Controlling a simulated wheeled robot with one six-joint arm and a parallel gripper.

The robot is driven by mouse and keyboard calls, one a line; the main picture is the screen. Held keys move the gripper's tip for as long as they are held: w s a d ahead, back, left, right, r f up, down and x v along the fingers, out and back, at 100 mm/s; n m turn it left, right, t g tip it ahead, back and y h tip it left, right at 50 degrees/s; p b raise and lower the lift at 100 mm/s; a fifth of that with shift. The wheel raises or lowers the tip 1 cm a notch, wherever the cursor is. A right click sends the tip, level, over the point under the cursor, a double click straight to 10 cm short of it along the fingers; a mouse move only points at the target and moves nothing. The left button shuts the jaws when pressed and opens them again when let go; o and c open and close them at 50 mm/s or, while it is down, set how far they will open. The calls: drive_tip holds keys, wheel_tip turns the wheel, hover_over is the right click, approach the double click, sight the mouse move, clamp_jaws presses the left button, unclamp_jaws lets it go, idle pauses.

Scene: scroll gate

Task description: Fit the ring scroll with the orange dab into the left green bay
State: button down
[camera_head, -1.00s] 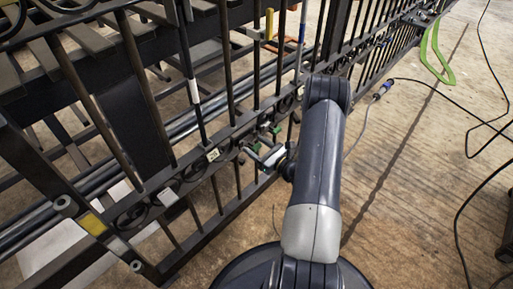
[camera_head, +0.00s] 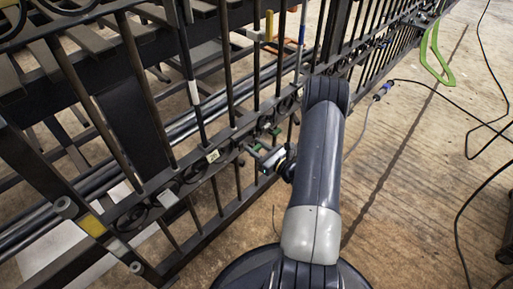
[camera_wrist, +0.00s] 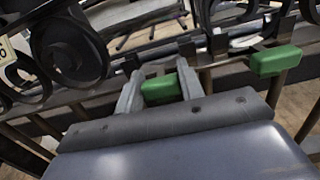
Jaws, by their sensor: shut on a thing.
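My gripper (camera_wrist: 160,72) is at the gate's lower rail, its two pale fingers pointing away from the wrist. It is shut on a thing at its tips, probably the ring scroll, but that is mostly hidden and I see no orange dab. A green block (camera_wrist: 160,89) shows between the fingers. A second green block (camera_wrist: 274,61) is to their right, on the rail. In the head view my gripper (camera_head: 269,158) is small, beside the green parts (camera_head: 276,131) on the gate. I cannot tell whether the held thing sits in a bay.
The black gate (camera_head: 231,137) runs diagonally, with upright bars close around my gripper. A dark scroll (camera_wrist: 70,48) is fixed left of it, near a white number tag (camera_head: 213,155). A yellow patch (camera_head: 92,224) marks the near end. Cables (camera_head: 440,87) and a green frame (camera_head: 432,55) lie right.

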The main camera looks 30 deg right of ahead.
drive_tip(key=shift+v, duration=2.65)
drive_tip(key=c, duration=0.9)
unclamp_jaws()
drive_tip(key=shift+s, duration=0.1)
drive_tip(key=p, duration=0.2)
approach(258, 149)
drive_tip(key=shift+v, duration=2.6)
drive_tip(key=b+x, duration=0.2)
drive_tip(key=x, duration=0.9)
drive_tip(key=shift+w+f, duration=0.1)
drive_tip(key=shift+w, duration=0.15)
